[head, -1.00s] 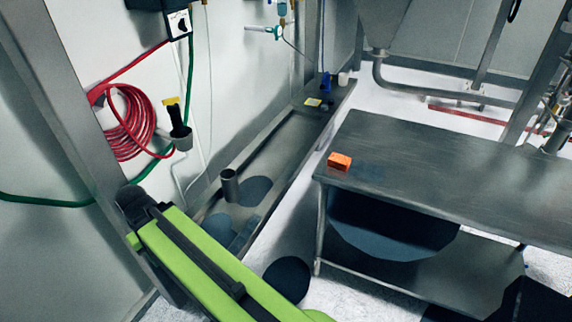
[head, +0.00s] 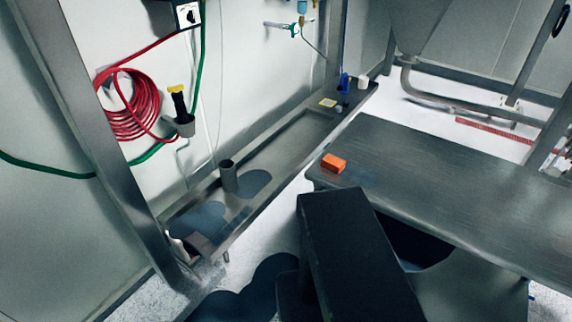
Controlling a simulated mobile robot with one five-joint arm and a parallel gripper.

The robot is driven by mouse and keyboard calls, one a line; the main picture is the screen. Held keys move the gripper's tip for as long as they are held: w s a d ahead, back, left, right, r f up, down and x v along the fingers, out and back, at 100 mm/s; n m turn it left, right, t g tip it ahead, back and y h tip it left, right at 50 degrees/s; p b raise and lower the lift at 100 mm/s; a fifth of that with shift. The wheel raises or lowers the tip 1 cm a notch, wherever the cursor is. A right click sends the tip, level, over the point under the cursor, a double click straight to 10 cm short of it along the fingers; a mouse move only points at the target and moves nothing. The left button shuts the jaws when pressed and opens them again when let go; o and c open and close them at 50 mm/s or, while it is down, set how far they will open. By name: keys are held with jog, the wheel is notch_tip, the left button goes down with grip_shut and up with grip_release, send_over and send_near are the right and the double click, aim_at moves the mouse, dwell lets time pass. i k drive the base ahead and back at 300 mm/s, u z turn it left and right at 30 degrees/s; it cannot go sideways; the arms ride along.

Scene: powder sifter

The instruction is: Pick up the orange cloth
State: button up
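The orange cloth (head: 334,163) looks like a small folded block. It lies flat on the steel table (head: 450,180), close to its left corner. Nothing touches it. A broad dark part of my own arm rises from the bottom of the picture and ends a little below the cloth, covering part of the table's near edge. I make out no gripper fingers in the head view.
A long steel trough (head: 290,140) runs along the wall at left, with a grey cylinder (head: 229,176) standing in it. A red hose coil (head: 133,105) hangs on the wall. The tabletop right of the cloth is bare.

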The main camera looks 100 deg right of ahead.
aim_at(335, 164)
jog(key=u, duration=0.2)
jog(key=k, duration=1)
jog(key=z, duration=1.6)
